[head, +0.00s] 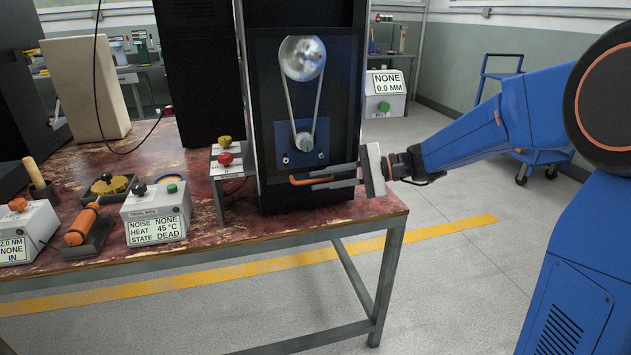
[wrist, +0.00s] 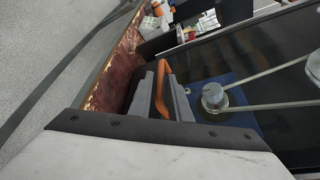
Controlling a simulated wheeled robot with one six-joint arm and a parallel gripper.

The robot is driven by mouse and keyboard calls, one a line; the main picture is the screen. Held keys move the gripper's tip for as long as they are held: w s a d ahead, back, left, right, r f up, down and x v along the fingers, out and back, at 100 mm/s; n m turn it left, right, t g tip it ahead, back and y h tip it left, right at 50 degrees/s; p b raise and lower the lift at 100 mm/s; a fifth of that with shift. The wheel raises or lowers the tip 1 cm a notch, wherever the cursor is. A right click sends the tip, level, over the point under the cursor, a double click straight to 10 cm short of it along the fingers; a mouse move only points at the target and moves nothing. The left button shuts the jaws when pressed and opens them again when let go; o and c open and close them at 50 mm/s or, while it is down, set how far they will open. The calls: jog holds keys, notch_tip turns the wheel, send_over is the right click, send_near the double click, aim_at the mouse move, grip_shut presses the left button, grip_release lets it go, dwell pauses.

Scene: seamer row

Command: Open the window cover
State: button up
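The window cover (head: 337,119) is a dark see-through panel on the front of the tall black machine. A silver pulley, a belt and a blue plate show behind it. An orange handle (head: 301,181) sits at its lower edge and also shows in the wrist view (wrist: 160,97). My gripper (head: 322,178) reaches in from the right, its two grey fingers on either side of the handle. In the wrist view the fingers (wrist: 162,95) lie close against the handle, with little gap seen. The cover looks closed over the pulley opening.
The machine stands on a worn red table (head: 270,225). A small stand with yellow and red knobs (head: 225,159) is just left of it. A grey display box (head: 156,212) is farther left. The floor right of the table is open; a blue cart (head: 545,158) stands behind.

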aim_at(316, 44)
jog(key=shift+x, duration=1.1)
jog(key=shift+c, duration=0.7)
grip_shut()
jog(key=shift+r, duration=0.1)
notch_tip(316, 44, up, 31)
jog(key=shift+r, duration=0.25)
jog(key=shift+o, duration=0.7)
grip_release()
